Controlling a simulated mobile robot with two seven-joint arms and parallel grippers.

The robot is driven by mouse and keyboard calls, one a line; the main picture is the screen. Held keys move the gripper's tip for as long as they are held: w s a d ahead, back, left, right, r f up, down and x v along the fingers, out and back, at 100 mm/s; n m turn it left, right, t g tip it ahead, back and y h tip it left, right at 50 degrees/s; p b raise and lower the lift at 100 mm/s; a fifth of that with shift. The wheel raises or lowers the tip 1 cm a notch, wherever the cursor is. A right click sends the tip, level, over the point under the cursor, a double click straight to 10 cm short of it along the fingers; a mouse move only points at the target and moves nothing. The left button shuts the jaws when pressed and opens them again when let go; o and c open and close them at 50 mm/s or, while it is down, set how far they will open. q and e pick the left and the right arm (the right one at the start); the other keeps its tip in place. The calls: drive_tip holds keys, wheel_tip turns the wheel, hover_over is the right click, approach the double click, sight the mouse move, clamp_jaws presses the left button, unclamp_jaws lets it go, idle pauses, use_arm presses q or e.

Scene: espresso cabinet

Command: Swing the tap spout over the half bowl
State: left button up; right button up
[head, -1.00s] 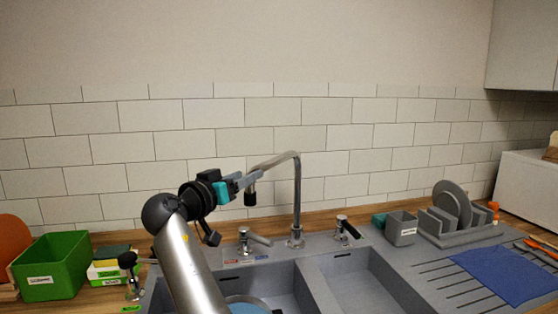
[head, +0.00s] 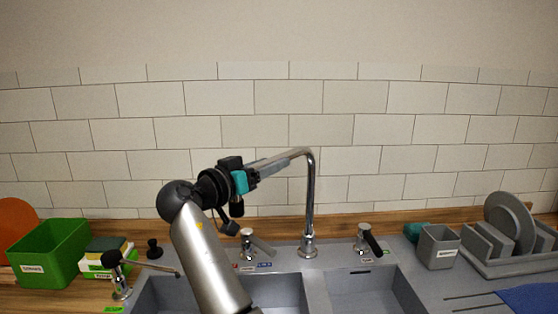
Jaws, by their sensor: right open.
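The chrome tap (head: 311,195) stands upright behind the sink, and its spout bends left at the top. My left gripper is not in view.
Tap levers (head: 368,242) and (head: 255,245) stand on either side of the tap. A grey caddy (head: 438,250) and a plate rack (head: 490,250) are to the right. A green box (head: 50,253) and a soap dispenser (head: 120,275) are to the left. A tiled wall is behind.

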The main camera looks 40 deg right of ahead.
drive_tip(key=shift+a, duration=0.15)
drive_tip(key=shift+c, duration=0.3)
clamp_jaws()
idle(1.1)
